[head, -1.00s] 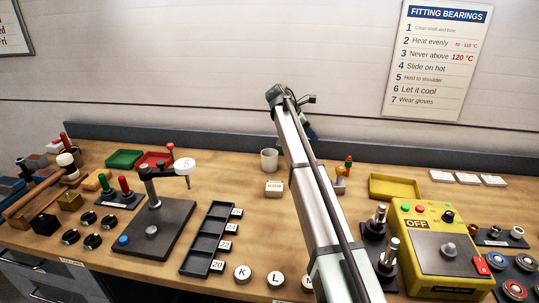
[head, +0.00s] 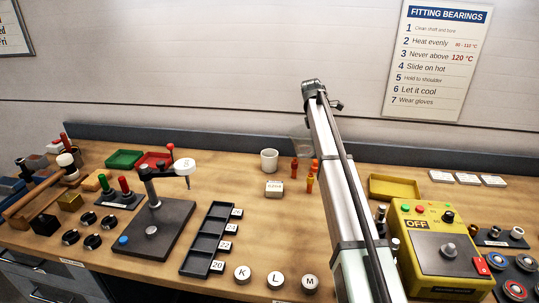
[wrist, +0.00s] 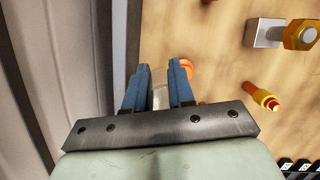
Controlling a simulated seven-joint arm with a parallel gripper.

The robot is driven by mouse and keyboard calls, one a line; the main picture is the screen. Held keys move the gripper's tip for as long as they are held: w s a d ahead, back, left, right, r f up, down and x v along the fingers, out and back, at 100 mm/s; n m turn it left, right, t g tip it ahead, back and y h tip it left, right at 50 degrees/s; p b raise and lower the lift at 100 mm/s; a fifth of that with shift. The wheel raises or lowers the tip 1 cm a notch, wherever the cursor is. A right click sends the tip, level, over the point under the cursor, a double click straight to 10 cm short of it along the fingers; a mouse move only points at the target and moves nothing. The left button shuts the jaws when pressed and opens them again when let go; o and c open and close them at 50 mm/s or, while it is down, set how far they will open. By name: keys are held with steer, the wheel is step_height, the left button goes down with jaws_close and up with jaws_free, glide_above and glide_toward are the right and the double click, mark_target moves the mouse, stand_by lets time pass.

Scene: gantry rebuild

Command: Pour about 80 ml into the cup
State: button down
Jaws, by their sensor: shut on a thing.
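A white cup (head: 269,161) stands upright towards the back of the bench, left of my arm, behind a small labelled block (head: 274,188). My gripper (wrist: 159,92) shows in the wrist view, with its blue fingers shut on a pale, see-through vessel (wrist: 158,76). In the head view a faint clear vessel (head: 302,147) shows just left of my arm, above the bench and right of the cup. My arm hides the fingers there. I cannot tell the vessel's liquid level or whether it is tilted.
Several orange fittings (head: 309,182) stand close to my arm. A yellow tray (head: 394,187) and a yellow control box (head: 434,247) are to the right. A lever press (head: 153,228) and dark sorting tray (head: 206,240) are left. The wall runs close behind.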

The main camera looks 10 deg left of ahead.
steer(key=shift+w+d+f+g+y, duration=0.1)
steer(key=shift+w+d+g+y, duration=0.1)
steer(key=shift+d+y, duration=0.4)
steer(key=shift+w+d+g+y, duration=0.1)
steer(key=shift+d+g+y, duration=0.15)
steer(key=shift+y, duration=0.65)
